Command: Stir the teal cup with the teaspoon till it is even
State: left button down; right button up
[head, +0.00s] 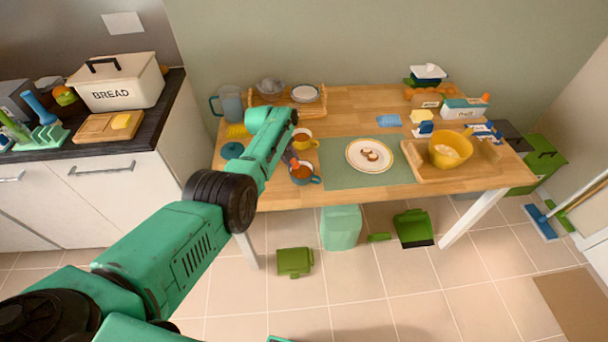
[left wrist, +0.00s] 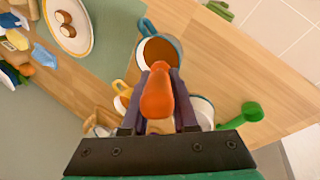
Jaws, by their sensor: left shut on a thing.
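The teal cup (head: 315,180) stands on the wooden table, left of the plate mat, with brown liquid inside. In the left wrist view the teal cup (left wrist: 147,27) shows just beyond my fingertips. My left gripper (head: 290,158) is at the cup's rim from above. It is shut on the teaspoon, whose thick orange handle (left wrist: 157,97) shows between the fingers (left wrist: 157,110). The teaspoon's bowl is hidden, so I cannot tell how deep it is in the liquid. My right gripper is out of view.
A yellow cup (head: 304,139) stands close behind the teal cup. A plate (head: 358,146) with brown-and-white pieces lies on the green mat (head: 338,178) to the right. A tray with a yellow bowl (head: 450,149) is farther right. A blue-grey jug (head: 230,103) stands back left.

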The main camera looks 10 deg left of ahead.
pick_arm(q)
notch_tip(320, 180, up, 5)
jog(key=p, duration=0.5)
jog(key=shift+r, duration=0.2)
jog(key=shift+f, duration=0.15)
